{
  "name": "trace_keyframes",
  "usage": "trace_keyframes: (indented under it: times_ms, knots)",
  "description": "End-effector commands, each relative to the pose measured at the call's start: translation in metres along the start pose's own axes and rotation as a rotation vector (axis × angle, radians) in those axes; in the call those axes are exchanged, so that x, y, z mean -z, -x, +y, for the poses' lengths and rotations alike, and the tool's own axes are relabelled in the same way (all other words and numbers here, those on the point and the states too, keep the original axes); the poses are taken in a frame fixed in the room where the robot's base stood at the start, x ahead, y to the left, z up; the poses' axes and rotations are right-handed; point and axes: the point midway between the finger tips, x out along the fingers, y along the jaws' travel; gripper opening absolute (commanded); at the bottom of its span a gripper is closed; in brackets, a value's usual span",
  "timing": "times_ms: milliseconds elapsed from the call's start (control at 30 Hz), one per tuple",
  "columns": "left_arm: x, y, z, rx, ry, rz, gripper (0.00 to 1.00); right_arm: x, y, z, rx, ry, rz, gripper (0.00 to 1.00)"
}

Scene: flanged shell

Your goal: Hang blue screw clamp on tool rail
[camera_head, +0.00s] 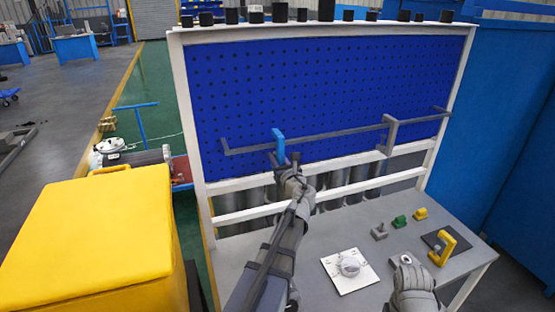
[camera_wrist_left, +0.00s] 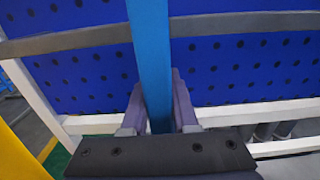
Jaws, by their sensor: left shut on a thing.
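The blue screw clamp (camera_head: 279,146) is upright at the left part of the grey tool rail (camera_head: 330,135), which runs across the front of the blue pegboard. My left gripper (camera_head: 290,170) is shut on the clamp's lower part. In the left wrist view, the clamp's blue bar (camera_wrist_left: 150,60) stands between the two fingers (camera_wrist_left: 158,110) and passes in front of the rail (camera_wrist_left: 70,40). Whether the clamp's hook bears on the rail cannot be told. My right arm shows at the lower right; its fingers are not clear.
A grey clamp-like piece (camera_head: 388,136) hangs on the rail to the right. On the table (camera_head: 325,225) are a white plate (camera_head: 340,287), a yellow clamp (camera_head: 442,247) and small grey, green (camera_head: 400,221) and yellow pieces. A yellow cabinet (camera_head: 95,235) stands at left.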

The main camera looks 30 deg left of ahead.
Motion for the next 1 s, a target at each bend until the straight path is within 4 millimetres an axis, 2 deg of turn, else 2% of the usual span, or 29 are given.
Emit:
trace_keyframes:
  times_ms: [467,500,800,1000]
  knots:
    - [0.0041,0.0003,0.0,0.0,-0.001,-0.001,0.0,0.0002,-0.0042,-0.0004,0.0,0.001,0.0,0.5]
    - [0.0041,0.0003,0.0,0.0,-0.001,-0.001,0.29,0.0002,-0.0042,-0.0004,0.0,0.001,0.0,0.5]
    - [0.0043,0.0002,0.0,0.0,0.0,0.0,0.62,0.0003,-0.0043,-0.0004,0.0,0.001,0.0,0.5]
    - [0.0046,0.0003,0.0,0.0,0.001,0.0,0.62,0.0003,-0.0045,-0.0004,0.0,0.001,0.0,0.5]
